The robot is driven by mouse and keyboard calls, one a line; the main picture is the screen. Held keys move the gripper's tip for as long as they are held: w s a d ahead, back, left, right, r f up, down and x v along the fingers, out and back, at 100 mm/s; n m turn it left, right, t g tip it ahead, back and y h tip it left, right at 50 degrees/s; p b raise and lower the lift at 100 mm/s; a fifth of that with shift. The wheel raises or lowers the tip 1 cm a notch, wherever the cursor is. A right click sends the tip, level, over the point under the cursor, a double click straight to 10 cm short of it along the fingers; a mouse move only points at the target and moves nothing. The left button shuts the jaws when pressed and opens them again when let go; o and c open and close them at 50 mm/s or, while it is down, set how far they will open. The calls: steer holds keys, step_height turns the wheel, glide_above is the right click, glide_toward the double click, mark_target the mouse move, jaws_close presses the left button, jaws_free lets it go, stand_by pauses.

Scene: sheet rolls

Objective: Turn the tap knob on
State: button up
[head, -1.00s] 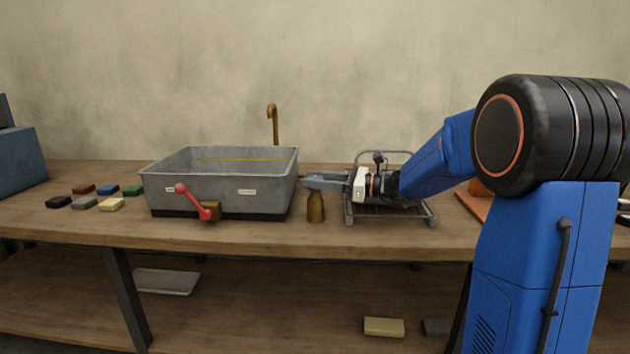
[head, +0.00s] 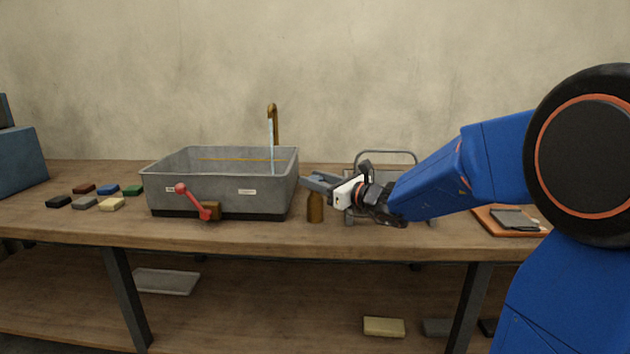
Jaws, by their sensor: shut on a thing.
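The brass tap spout (head: 272,115) rises behind the grey basin (head: 225,205), and a thin stream of water (head: 271,145) falls from it into the basin. A brass post (head: 315,208) stands on the bench just right of the basin. My gripper (head: 315,182) is at the top of this post, shut on what appears to be the tap knob. The fingers hide the knob itself. The arm reaches in from the right, with the wrist at an angle.
A red lever (head: 194,203) sticks out at the basin's front. Several small blocks (head: 110,204) lie left of the basin. A wire rack (head: 388,155) stands behind my wrist. An orange board (head: 490,226) with a grey piece lies at the right.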

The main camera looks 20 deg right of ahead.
steer(key=shift+m+t+h, duration=1)
steer(key=shift+m+h, duration=0.4)
steer(key=shift+h, duration=0.4)
steer(key=shift+m+h, duration=0.4)
steer(key=shift+h, duration=0.4)
steer(key=o, duration=1)
steer(key=shift+o, duration=0.2)
steer(key=shift+s, duration=0.1)
steer(key=v, duration=1.7)
steer(key=shift+f, duration=0.35)
steer(key=shift+s+d, duration=0.1)
